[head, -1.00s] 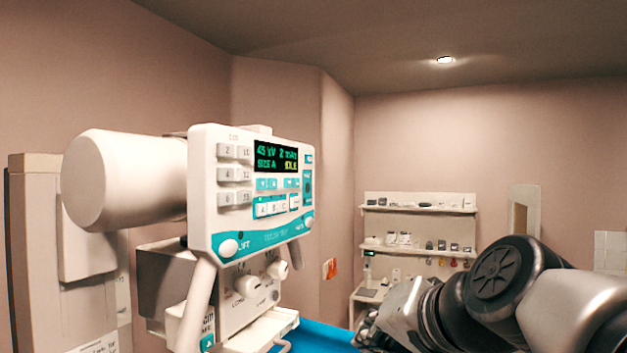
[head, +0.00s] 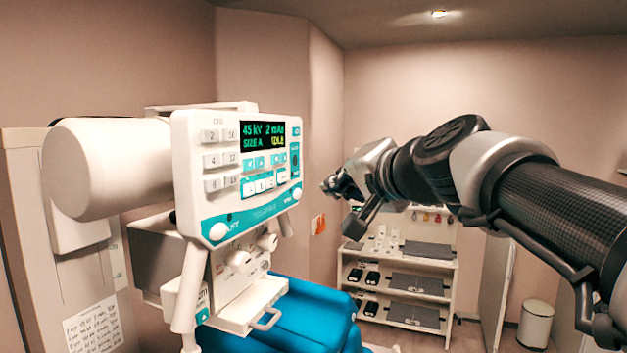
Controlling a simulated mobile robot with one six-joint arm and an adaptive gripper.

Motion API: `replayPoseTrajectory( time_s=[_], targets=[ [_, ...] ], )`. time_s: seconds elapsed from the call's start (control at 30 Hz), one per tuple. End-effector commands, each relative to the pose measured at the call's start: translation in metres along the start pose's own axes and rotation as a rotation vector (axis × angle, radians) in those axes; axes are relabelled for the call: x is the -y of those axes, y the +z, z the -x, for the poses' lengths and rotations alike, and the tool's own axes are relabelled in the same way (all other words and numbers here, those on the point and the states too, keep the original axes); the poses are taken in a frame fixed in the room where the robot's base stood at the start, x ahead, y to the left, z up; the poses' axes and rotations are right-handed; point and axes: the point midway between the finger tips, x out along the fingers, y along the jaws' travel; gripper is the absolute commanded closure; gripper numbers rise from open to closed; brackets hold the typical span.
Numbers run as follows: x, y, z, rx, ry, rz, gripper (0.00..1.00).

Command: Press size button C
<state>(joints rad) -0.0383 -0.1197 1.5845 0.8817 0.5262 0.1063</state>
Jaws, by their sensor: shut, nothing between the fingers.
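The control panel (head: 212,190) of the scan machine faces right in the head view, with a white face and a teal lower band. Its display (head: 263,136) reads 45 kV, 2 mAs, SIZE A and IDLE. Below the display is a row of white size buttons (head: 263,184) on a teal patch; their letters are too small to read clearly here. My gripper (head: 327,187) is to the right of the panel, at about the height of the size buttons. It is apart from the panel, shut and empty, its fingertips small in view.
A blue padded surface (head: 290,318) lies under the machine. A shelf unit (head: 405,285) and a white bin (head: 535,322) stand behind my arm.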

Motion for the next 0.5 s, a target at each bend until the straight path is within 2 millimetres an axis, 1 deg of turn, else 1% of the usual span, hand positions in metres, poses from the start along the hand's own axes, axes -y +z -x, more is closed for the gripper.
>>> replayPoseTrajectory(
  time_s=[0.03, 0.3, 0.5],
  targets=[
    [0.005, 0.003, -0.004, 0.006, 0.0, 0.0, 1.0],
    [0.026, 0.022, -0.03, 0.007, 0.0, 0.0, 1.0],
    [0.036, 0.034, -0.046, 0.004, 0.0, 0.001, 1.0]
  ],
)
